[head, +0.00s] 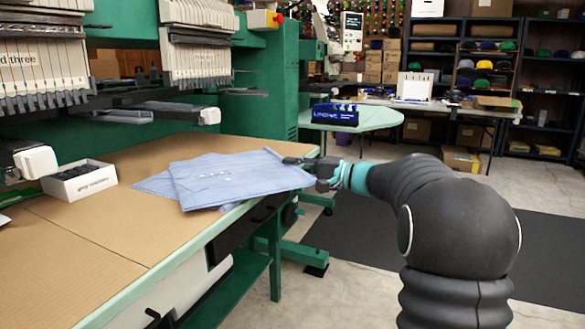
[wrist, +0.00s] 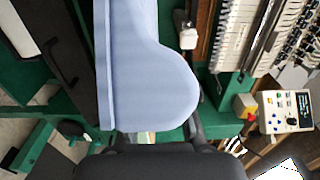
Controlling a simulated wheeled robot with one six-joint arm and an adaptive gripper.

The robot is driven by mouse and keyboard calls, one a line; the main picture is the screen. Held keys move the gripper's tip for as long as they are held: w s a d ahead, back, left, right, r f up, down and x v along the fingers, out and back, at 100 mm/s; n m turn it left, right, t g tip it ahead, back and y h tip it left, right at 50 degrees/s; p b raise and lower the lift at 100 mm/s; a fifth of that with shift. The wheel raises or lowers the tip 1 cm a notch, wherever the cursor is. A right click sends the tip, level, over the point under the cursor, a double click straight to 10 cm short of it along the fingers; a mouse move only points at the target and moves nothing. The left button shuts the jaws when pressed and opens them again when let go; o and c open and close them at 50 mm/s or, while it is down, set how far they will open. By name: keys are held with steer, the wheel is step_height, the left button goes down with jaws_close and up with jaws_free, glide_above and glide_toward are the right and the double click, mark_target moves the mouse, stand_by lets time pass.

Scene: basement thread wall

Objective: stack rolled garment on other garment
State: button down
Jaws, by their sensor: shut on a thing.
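A light blue garment (head: 240,180) lies at the right edge of the tan table in the head view. A second light blue garment (head: 155,184) shows from under its left side. The upper one looks flat and folded, and its right end reaches past the table edge. My gripper (head: 308,171) is shut on that right end, with one finger showing above the cloth. In the wrist view the held blue garment (wrist: 150,75) fills the middle, with a rounded end near my gripper (wrist: 150,135). How far the garments touch underneath is hidden.
The table (head: 80,230) has bare room in front and left. A white box of dark items (head: 80,181) stands at left. Green embroidery machines (head: 196,45) overhang the back. A pale green round table (head: 375,119) stands behind; a dark mat (head: 370,220) lies on the floor.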

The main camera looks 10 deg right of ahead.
steer(key=shift+f, duration=0.15)
steer(key=c, duration=1.1)
jaws_free()
steer(key=shift+c, duration=0.2)
